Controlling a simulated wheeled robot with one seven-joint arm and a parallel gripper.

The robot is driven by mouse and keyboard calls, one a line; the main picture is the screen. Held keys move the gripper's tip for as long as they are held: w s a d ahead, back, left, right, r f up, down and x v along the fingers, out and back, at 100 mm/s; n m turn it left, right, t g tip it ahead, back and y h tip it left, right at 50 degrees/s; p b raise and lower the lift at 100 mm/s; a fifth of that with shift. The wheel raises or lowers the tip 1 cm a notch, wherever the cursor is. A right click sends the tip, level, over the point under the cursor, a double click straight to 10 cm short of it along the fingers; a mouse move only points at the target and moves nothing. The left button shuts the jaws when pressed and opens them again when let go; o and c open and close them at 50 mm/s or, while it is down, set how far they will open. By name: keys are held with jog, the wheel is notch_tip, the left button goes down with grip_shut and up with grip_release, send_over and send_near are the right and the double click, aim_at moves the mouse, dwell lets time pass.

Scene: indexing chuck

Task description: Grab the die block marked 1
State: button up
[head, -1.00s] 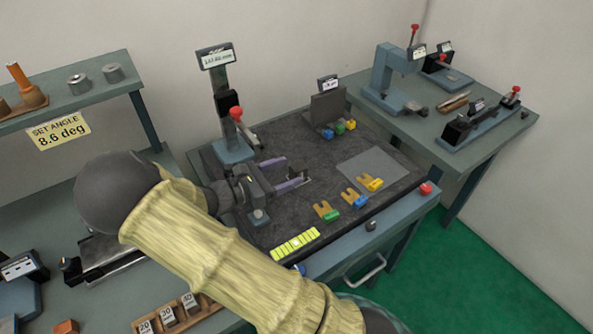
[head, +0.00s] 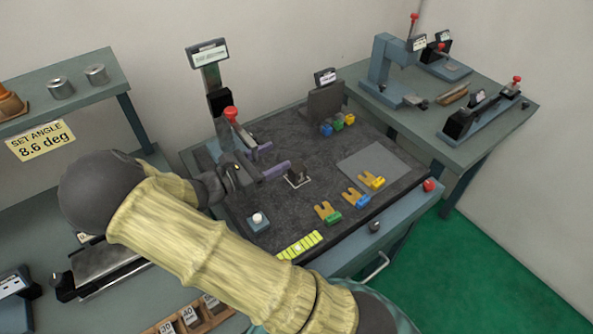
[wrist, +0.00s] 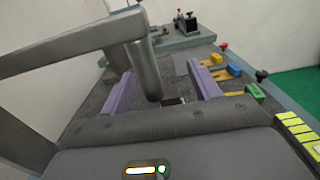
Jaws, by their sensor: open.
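My gripper (head: 270,161) is open, its two purple fingers apart above the dark mat, just left of a small dark block (head: 298,176) with a pale edge. No mark can be read on that block, so I cannot tell whether it is the die block marked 1. In the wrist view the fingers (wrist: 162,90) point away from me, with a thick grey post (wrist: 145,70) showing between them. A small dark shape (wrist: 173,101) lies low between the fingers. Nothing is held.
A display stand (head: 212,85) with a red knob (head: 231,114) rises close behind my gripper. Forked gauges with green (head: 333,216), blue (head: 363,201) and yellow (head: 378,183) ends lie right. A grey plate (head: 370,164) has bare room.

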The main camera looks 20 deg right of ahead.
jog(key=shift+f, duration=0.15)
send_near(291, 170)
jog(key=d, duration=0.4)
jog(key=shift+w+r, duration=0.25)
jog(key=shift+w, duration=0.1)
jog(key=shift+w+d+f, duration=0.1)
jog(key=shift+d, duration=0.85)
jog(key=shift+w+d, duration=0.1)
jog(key=shift+d, duration=0.2)
jog(key=shift+w+d+p, duration=0.25)
jog(key=shift+d+p, duration=0.1)
jog(key=shift+d, duration=0.9)
jog(key=shift+w+d+p, duration=0.25)
jog(key=shift+d+p, duration=0.05)
jog(key=shift+d, duration=0.95)
